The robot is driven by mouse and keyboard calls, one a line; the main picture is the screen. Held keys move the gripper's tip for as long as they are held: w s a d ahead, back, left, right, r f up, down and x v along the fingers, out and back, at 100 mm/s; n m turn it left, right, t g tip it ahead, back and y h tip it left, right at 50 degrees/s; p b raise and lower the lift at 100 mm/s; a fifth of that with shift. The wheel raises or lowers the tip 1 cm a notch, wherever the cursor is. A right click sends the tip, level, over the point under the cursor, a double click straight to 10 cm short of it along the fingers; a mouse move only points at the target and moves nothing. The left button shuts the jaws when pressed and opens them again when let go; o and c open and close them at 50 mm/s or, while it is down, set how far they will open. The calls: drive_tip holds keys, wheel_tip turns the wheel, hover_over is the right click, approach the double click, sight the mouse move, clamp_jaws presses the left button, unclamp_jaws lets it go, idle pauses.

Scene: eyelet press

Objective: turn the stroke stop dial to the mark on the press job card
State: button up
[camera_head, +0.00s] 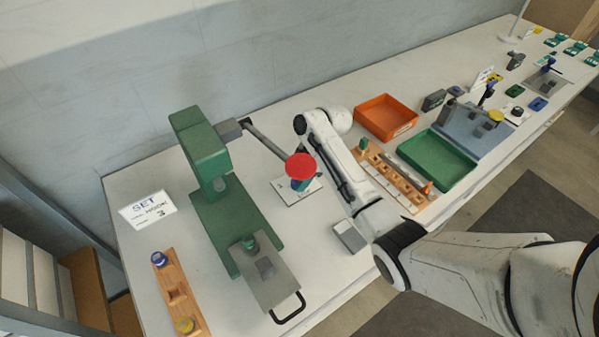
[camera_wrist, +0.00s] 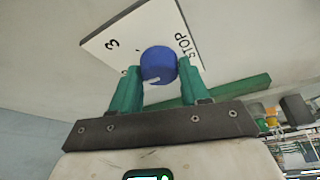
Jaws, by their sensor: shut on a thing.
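The stroke stop dial is a blue knob (camera_wrist: 158,64) on a white plate (camera_wrist: 110,42), which shows a 3 and the word STOP in the wrist view. My gripper (camera_wrist: 160,70) has its two green fingers closed on the knob's sides. I cannot tell which mark the knob points to. In the head view the plate (camera_head: 288,195) lies on the table right of the green press (camera_head: 205,155), with a red disc (camera_head: 300,166) above hiding part of the dial and fingers. The job card (camera_head: 147,211) stands left of the press and reads SET and 3.
A dark bar (camera_head: 265,141) runs from the press towards the red disc. A small grey block (camera_head: 349,237) lies near the front edge. An orange tray (camera_head: 386,117), a green tray (camera_head: 437,161) and a wooden rack (camera_head: 395,180) are to the right. A wooden holder (camera_head: 180,290) stands front left.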

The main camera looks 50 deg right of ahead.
drive_tip(key=m, duration=0.2)
drive_tip(key=m+t+h, duration=0.1)
drive_tip(key=m, duration=0.2)
drive_tip(key=shift+s+a+m+h+p, duration=0.1)
drive_tip(key=shift+a+m+h+p, duration=0.05)
drive_tip(key=shift+m+h+p, duration=0.2)
drive_tip(key=m+h, duration=0.1)
drive_tip(key=m, duration=0.1)
drive_tip(key=m+t+h, duration=0.1)
drive_tip(key=m, duration=0.2)
drive_tip(key=shift+a, duration=0.1)
drive_tip(key=shift+m, duration=0.35)
drive_tip(key=o, duration=1)
drive_tip(key=b+v, duration=0.1)
drive_tip(key=v, duration=0.9)
drive_tip(key=shift+s+r, duration=0.15)
drive_tip(key=shift+r, duration=0.25)
